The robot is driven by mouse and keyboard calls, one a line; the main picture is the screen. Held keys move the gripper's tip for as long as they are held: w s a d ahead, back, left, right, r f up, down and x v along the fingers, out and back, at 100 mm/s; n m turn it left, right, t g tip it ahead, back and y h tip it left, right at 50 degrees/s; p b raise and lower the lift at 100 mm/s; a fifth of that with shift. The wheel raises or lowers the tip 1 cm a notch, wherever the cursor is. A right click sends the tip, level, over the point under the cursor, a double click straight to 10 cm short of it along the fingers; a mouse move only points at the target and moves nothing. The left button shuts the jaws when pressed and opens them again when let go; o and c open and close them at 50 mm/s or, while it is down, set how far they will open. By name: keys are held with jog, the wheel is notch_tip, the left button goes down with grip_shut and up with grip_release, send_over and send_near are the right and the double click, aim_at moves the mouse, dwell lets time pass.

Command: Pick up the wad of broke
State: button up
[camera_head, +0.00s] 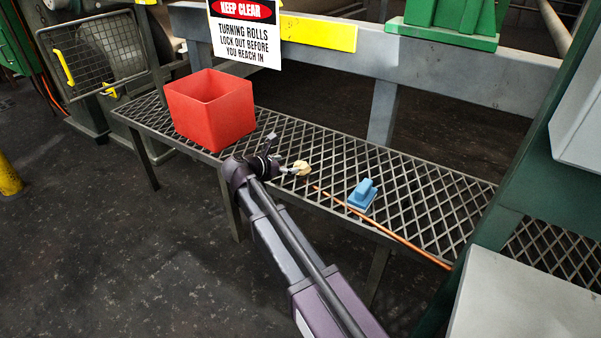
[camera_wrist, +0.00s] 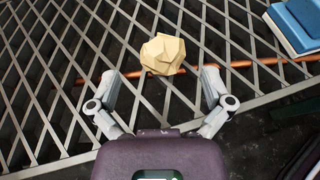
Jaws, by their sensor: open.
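The wad of broke (camera_head: 302,168) is a pale yellow, crumpled lump on the metal grating of the bench. It also shows in the wrist view (camera_wrist: 163,54), just beyond my fingertips and roughly centred between them. My gripper (camera_head: 291,170) is beside the wad in the head view, at its left. In the wrist view my gripper (camera_wrist: 158,80) has its two fingers spread apart with nothing between them.
A copper rod (camera_head: 385,229) lies along the grating's front edge, passing close to the wad. A blue handled block (camera_head: 362,196) sits right of the wad. An open red bin (camera_head: 212,110) stands on the grating (camera_head: 420,190) at left. A rail with a warning sign (camera_head: 243,32) runs behind.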

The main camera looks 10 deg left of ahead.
aim_at(303, 162)
jog(key=shift+x, duration=1.15)
jog(key=shift+b+x, duration=1.15)
jog(key=shift+x, duration=1.45)
jog(key=shift+s+d, duration=0.1)
jog(key=c, duration=0.7)
